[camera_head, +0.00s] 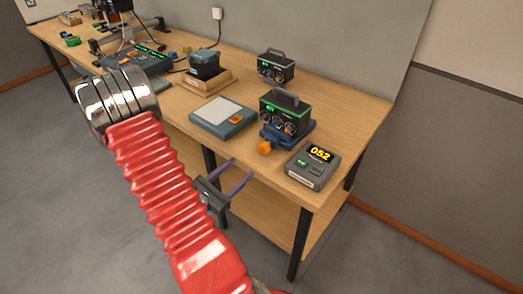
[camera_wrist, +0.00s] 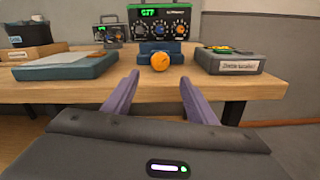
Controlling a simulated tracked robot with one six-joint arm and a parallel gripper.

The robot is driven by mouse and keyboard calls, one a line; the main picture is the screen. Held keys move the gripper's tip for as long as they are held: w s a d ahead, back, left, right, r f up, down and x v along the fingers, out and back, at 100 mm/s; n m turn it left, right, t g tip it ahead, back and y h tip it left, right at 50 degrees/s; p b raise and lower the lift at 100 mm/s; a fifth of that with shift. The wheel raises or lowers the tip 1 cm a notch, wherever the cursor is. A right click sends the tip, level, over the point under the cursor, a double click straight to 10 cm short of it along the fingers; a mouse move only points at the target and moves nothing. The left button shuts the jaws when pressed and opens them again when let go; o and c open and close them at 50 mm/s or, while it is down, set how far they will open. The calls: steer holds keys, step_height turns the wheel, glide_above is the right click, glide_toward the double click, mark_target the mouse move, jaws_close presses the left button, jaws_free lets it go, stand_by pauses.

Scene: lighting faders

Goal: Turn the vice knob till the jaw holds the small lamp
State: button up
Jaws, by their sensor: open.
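The vice (camera_head: 302,133) is a low blue block near the front right of the wooden bench, also in the wrist view (camera_wrist: 146,47). Its orange knob (camera_head: 265,148) faces the bench's front edge and shows in the wrist view (camera_wrist: 160,61). The small lamp (camera_head: 284,117), a dark box with a handle, dials and a lit green display, stands upright at the vice, also in the wrist view (camera_wrist: 160,23). I cannot tell whether the jaw touches it. My gripper (camera_head: 240,166) is open and empty in front of the bench, its purple fingers (camera_wrist: 159,82) pointing towards the knob, apart from it.
A grey box reading 052 (camera_head: 313,167) stands close right of the vice. A blue-grey pad (camera_head: 220,116) lies to the left. A similar dark box (camera_head: 276,67) stands behind. A wooden tray (camera_head: 187,83) holds a dark case. Bench legs (camera_head: 299,240) and a lower shelf are below.

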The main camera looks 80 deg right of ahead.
mark_target(261, 150)
steer(key=shift+x, duration=6.35)
steer(key=shift+s, duration=0.1)
steer(key=shift+c, duration=0.7)
steer(key=c, duration=0.9)
